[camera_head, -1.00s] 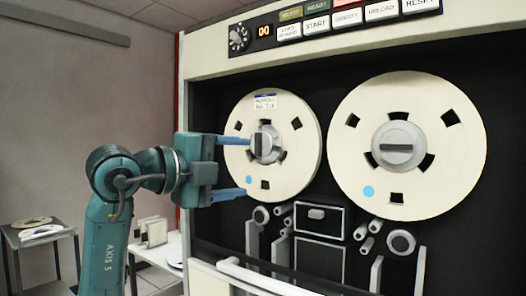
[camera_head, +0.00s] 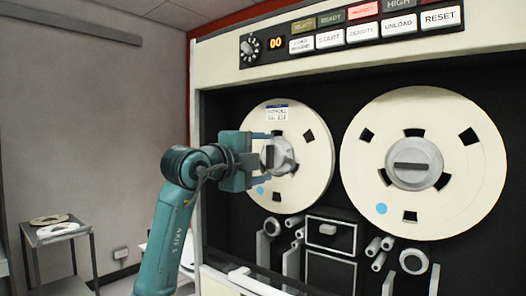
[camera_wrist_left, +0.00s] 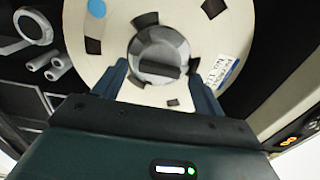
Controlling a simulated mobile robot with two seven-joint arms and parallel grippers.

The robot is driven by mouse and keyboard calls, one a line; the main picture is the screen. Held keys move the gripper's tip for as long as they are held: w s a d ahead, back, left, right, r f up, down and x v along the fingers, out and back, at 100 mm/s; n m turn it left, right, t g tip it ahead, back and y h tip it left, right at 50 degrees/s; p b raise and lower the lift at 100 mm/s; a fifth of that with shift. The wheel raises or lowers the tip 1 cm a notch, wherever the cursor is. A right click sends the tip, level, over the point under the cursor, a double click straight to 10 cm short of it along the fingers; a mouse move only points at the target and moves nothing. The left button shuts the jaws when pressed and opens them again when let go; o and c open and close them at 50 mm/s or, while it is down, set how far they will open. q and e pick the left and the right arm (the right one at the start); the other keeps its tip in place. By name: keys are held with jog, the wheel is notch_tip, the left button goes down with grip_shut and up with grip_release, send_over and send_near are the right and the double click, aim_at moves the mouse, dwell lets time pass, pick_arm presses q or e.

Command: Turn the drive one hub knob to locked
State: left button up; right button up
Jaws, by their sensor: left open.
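The left tape reel (camera_head: 297,157) is cream with a blue dot and a "PAYROLL" label. At its centre is a grey hub knob (camera_head: 281,156) with a dark grip bar, which looks upright in the head view. The knob and bar also show in the left wrist view (camera_wrist_left: 155,70). My left gripper (camera_head: 266,156) is open, its blue fingers above and below the knob. In the wrist view the fingers lie to either side of the knob, with gaps to the bar; I cannot tell whether they touch it. My right gripper is not in view.
A second reel (camera_head: 478,150) with its own hub knob (camera_head: 414,163), bar level, is on the right. A button row (camera_head: 375,30) and dial (camera_head: 250,47) are above. Rollers and a small box (camera_head: 330,232) lie below. A side table (camera_head: 60,234) stands at left.

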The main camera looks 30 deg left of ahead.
pick_arm(q)
jog(key=shift+w, duration=0.4)
jog(key=shift+c, duration=0.3)
jog(key=c, duration=0.9)
